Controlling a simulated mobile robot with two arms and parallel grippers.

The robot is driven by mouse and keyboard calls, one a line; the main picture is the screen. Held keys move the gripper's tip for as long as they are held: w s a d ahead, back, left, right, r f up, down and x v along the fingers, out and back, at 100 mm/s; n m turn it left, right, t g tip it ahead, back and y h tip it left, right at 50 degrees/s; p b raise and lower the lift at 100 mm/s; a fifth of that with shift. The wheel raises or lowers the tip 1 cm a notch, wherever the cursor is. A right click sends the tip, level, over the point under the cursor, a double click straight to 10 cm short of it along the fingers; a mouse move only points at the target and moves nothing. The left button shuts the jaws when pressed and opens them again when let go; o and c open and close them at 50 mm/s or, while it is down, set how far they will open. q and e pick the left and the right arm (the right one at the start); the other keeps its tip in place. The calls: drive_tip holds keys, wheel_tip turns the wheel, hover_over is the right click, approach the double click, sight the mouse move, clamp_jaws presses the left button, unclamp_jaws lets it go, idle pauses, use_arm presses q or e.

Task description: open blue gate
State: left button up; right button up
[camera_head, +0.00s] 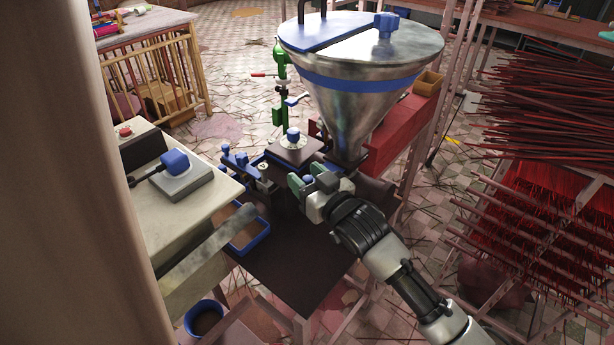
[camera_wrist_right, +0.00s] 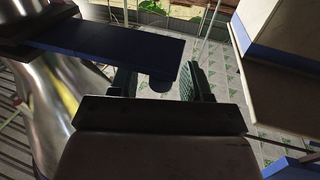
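The metal cone hopper (camera_head: 350,105) with a blue band stands on the machine. In the right wrist view, a flat blue plate, which looks like the blue gate (camera_wrist_right: 110,48), sticks out from beside the shiny metal cone. The gate is mostly hidden in the head view. My left gripper is not in view.
A dark table (camera_head: 290,265) lies below my right arm. Racks of red sticks (camera_head: 550,120) fill the right.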

drive_tip(key=b+v, duration=0.1)
drive_tip(key=v, duration=0.9)
drive_tip(key=shift+s+d, duration=0.25)
drive_tip(key=shift+s, duration=0.05)
